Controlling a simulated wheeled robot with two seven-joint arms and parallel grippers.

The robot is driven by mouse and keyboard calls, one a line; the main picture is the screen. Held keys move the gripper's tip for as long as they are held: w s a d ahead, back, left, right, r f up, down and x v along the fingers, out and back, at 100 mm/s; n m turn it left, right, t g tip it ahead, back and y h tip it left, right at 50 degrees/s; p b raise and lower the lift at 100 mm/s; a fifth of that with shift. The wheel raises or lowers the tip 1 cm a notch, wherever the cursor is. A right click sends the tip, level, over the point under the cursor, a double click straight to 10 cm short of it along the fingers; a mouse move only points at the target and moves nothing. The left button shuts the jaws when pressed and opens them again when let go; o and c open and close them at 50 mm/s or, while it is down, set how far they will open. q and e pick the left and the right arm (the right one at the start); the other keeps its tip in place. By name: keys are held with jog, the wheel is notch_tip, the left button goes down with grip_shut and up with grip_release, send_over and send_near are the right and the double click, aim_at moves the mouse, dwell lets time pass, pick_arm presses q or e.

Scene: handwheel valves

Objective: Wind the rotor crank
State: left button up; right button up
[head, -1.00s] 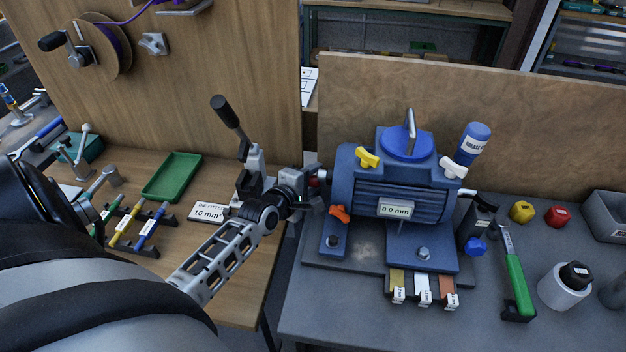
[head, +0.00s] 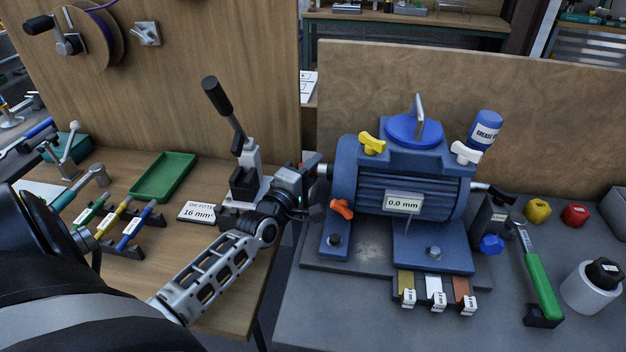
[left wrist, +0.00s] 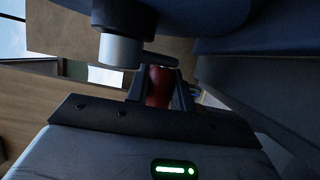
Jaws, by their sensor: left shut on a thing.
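The blue motor (head: 385,185) stands on the bench with a 0.0 mm tag on its front. A short silver shaft end (head: 322,170) sticks out of its left side. My left gripper (head: 302,180) is at that shaft end, mostly hiding the crank. In the left wrist view, my left gripper (left wrist: 160,90) is shut on the red crank handle (left wrist: 158,85), which sits between its two dark fingers. A black and silver cylindrical part (left wrist: 121,48) lies just beside the fingers. The crank arm is not clearly seen. My right gripper is not in view.
Left of the motor, a lever tool (head: 240,150) with a black grip stands close behind my left wrist. A green-handled tool (head: 541,287) and caps lie right of the motor. A gap separates the two benches.

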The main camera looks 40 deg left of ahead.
pick_arm(q)
jog(key=o, duration=1)
jog(key=s, duration=0.5)
jog(key=s+d, duration=0.1)
jog(key=s, duration=0.4)
jog(key=s+b, duration=0.1)
jog(key=s, duration=0.4)
jog(key=shift+s+d+f, duration=0.35)
jog(key=shift+s+d, duration=0.05)
